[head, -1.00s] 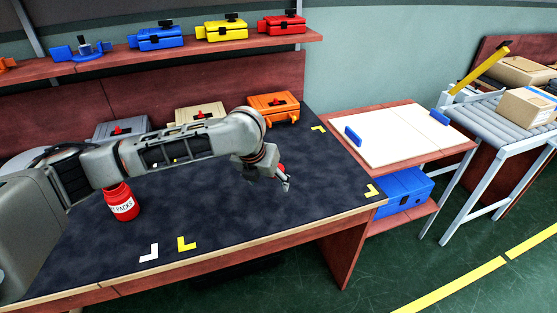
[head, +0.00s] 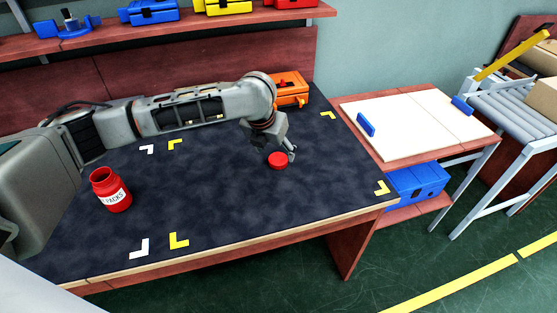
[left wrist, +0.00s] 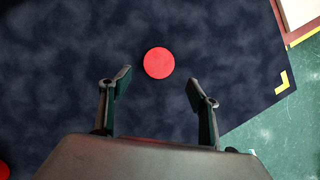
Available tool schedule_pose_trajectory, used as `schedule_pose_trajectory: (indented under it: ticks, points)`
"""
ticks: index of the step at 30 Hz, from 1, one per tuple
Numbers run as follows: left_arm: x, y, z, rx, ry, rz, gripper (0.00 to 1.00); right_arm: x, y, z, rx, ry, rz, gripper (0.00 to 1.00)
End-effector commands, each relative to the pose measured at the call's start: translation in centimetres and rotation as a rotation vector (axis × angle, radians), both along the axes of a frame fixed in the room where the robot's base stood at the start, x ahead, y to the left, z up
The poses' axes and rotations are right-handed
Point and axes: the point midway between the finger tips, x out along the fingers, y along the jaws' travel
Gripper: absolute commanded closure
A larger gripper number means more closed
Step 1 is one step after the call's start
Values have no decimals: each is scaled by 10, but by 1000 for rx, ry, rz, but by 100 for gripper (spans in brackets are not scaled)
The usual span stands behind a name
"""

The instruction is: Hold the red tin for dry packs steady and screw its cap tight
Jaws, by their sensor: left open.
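The red tin (head: 110,190), labelled "PACKS", stands upright and open-topped on the dark mat at the left of the head view. A sliver of red at the lower left of the left wrist view (left wrist: 3,171) may be the tin. The round red cap (head: 278,160) lies on the mat further right; it also shows in the left wrist view (left wrist: 159,63). My left gripper (head: 291,152) is close above the cap. In the left wrist view its two fingers (left wrist: 158,88) are spread and empty, with the cap beyond their tips. My right gripper is not in view.
An orange case (head: 291,88) sits at the back of the bench. White and yellow corner marks lie on the mat. A shelf (head: 97,37) with cases runs above. A side table with a white top (head: 415,125) and a roller conveyor (head: 505,97) stand right. Mat between tin and cap is clear.

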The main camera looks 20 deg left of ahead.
Motion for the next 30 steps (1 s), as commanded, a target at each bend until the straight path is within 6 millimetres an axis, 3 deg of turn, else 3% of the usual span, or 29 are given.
schedule_pose_trajectory:
  ticks: [2,7,13,24,30]
  points:
    - [2,-1,-10,-1,3,1,39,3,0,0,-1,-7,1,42]
    - [3,0,-7,0,-1,1,39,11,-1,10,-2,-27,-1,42]
    - [5,0,-12,0,0,1,39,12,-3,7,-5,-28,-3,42]
    - [23,0,-57,-2,5,1,39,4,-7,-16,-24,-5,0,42]
    - [25,1,-55,0,-1,0,39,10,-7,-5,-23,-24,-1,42]
